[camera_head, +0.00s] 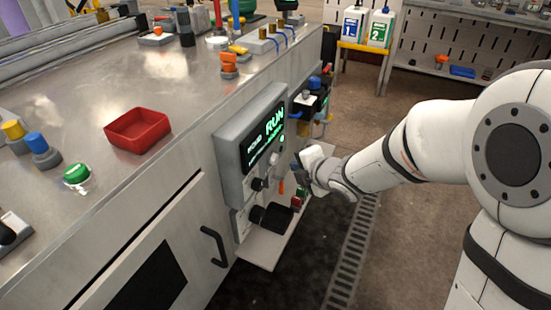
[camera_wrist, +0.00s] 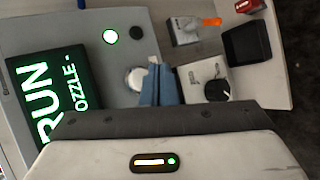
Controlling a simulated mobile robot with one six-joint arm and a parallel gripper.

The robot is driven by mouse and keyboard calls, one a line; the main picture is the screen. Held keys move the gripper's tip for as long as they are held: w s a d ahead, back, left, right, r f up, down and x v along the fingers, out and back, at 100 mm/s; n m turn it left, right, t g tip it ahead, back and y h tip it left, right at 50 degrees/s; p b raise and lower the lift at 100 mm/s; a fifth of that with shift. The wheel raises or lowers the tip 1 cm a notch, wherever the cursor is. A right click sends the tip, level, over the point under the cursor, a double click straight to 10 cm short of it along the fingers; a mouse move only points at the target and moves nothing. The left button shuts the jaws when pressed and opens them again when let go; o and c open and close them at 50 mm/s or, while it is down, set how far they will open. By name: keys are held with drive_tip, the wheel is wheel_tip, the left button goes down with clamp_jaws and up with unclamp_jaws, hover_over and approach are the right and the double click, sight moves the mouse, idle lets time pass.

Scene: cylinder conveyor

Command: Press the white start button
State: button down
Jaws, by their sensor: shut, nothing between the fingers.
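A round white button (camera_wrist: 135,79) with a pale metal rim sits on the grey panel face in the wrist view, just left of my fingertips. My gripper (camera_wrist: 157,72) has its blue-grey fingers closed together, with nothing held. The fingers overlap the panel beside the button's right edge; I cannot tell whether they touch it. In the head view, my gripper (camera_head: 298,165) is at the right side of the control panel, in front of its face. The panel's screen (camera_head: 264,140) reads RUN in green.
A green-lit round lamp (camera_wrist: 110,36) and a small black button (camera_wrist: 138,32) are near the white button. A black knob (camera_wrist: 217,90) and an orange-tipped switch (camera_wrist: 186,30) lie to the right. A red tray (camera_head: 137,130) stands on the metal bench top.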

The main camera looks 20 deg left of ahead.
drive_tip(key=d, duration=0.3)
drive_tip(key=shift+s, duration=0.1)
idle(0.3)
drive_tip(key=s+d+r+m+h+p, duration=0.3)
drive_tip(key=d+r+m+h+p, duration=0.6)
drive_tip(key=d+r+m+p, duration=0.8)
drive_tip(key=s+d+r+m+g+p, duration=0.2)
drive_tip(key=s+d+r+m, duration=0.3)
drive_tip(key=s, duration=0.3)
drive_tip(key=s+d+r+m+g+p, duration=0.2)
drive_tip(key=s+d+r+m+p, duration=0.2)
drive_tip(key=s+d+r+m, duration=0.2)
drive_tip(key=shift+s+m+g, duration=0.4)
drive_tip(key=shift+s+m, duration=0.4)
drive_tip(key=shift+s, duration=0.05)
drive_tip(key=shift+d+r, duration=0.1)
